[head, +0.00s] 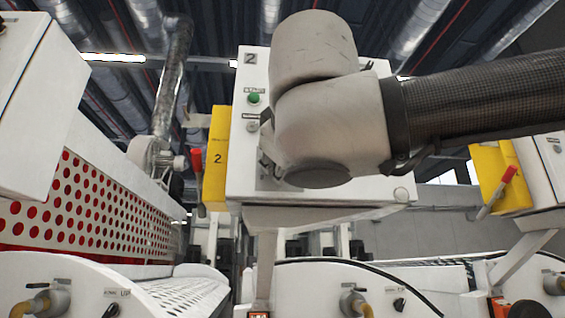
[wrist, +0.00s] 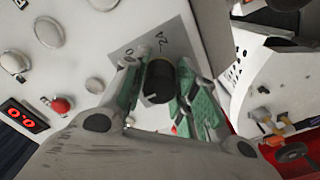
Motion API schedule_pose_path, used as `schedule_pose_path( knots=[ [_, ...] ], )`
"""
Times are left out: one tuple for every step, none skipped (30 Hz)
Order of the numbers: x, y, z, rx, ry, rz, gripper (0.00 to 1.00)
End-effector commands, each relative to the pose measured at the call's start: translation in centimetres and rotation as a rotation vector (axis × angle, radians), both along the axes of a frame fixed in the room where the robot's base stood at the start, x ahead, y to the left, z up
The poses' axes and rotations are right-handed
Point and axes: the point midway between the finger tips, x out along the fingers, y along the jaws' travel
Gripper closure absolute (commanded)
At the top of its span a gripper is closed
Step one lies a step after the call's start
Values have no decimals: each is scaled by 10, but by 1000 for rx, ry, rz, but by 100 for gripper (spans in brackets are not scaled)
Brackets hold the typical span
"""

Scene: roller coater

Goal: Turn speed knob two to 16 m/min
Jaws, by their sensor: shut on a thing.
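In the wrist view the black speed knob (wrist: 160,82) sits on a grey scale plate (wrist: 128,53) on the white panel. The plate shows printed figures, among them what looks like 24; part of the scale is hidden by the fingers. A small pale mark shows on the knob, but I cannot read its setting. My gripper (wrist: 158,76) has its green-padded fingers on both sides of the knob and is shut on it. In the head view my arm covers the knob and most of the lower face of the control box marked 2 (head: 240,170).
Beside the knob in the wrist view are a red button (wrist: 59,106), a red-lit display (wrist: 23,116) and several pale round buttons. White machine covers (head: 345,285) lie below.

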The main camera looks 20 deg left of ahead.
Motion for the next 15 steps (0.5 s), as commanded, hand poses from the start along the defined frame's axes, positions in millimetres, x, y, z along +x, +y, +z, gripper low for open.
schedule_pose_path(
  knots=[
    [0,0,-1,-13,-4,0,95],
    [0,0,-1,-18,-7,0,95],
    [0,0,-1,-24,-10,0,95],
    [0,0,-1,-29,-12,0,95],
    [0,0,-1,-32,-14,0,95],
    [0,0,-1,-36,-16,0,95],
    [0,0,-1,-37,-17,0,95],
    [0,0,-1,-38,-18,0,95],
    [0,0,-1,-39,-18,0,95],
    [0,0,-1,-40,-19,0,95],
    [0,0,-1,-40,-19,0,95],
    [0,0,-1,-40,-19,0,95],
    [0,0,-1,-40,-19,0,95],
    [0,0,-1,-40,-19,0,95],
    [0,0,-1,-39,-18,0,95]
  ],
)
